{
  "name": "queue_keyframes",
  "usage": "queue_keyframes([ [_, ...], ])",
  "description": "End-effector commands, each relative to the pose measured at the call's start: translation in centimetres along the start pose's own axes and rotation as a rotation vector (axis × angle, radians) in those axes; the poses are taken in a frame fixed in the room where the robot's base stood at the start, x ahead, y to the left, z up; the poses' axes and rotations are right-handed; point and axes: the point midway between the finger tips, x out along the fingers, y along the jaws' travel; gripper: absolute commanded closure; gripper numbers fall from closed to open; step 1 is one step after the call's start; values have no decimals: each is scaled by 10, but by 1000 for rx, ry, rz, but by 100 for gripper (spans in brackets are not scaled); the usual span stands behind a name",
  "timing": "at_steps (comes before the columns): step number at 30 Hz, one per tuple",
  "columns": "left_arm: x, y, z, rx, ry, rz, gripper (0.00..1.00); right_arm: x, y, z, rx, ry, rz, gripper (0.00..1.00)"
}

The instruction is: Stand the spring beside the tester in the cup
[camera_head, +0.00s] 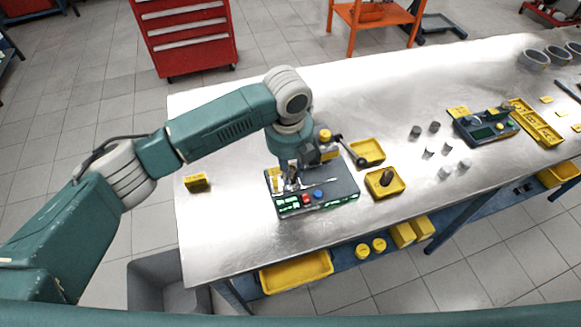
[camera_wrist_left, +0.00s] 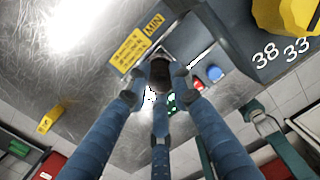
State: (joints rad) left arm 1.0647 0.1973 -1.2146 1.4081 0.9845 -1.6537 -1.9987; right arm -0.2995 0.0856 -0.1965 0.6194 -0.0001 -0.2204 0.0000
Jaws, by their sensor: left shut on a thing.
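The tester (camera_head: 338,190) is a dark grey box on the bench with green displays, a red and a blue button, a yellow-topped post and a lever. My left gripper (camera_head: 291,178) reaches down over the tester's left part. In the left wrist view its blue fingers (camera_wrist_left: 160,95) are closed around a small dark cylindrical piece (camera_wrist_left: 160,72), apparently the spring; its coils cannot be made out. The piece is close to the tester's top; whether it touches is unclear. Right of the tester is a small yellow square cup (camera_head: 399,186) with a dark brown piece in it. My right gripper is not in view.
A yellow tray (camera_head: 372,158) lies behind the cup. Several grey cylinders (camera_head: 434,127) stand further right, near another dark device (camera_head: 485,128) and a long yellow tray (camera_head: 543,128). The bench between is clear.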

Motion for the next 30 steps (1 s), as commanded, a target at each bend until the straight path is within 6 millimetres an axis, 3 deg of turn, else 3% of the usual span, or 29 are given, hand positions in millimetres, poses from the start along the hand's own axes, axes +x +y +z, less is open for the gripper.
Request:
queue_keyframes([
  [6,0,0,0,0,0,0,100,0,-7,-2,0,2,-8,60],
  [7,0,0,0,0,0,0,76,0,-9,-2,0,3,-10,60],
  [10,0,0,0,0,0,0,56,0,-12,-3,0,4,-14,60],
  [22,-7,0,1,1,-1,0,56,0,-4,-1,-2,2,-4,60],
  [30,-59,-1,2,1,-4,-2,56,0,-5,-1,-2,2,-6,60],
])
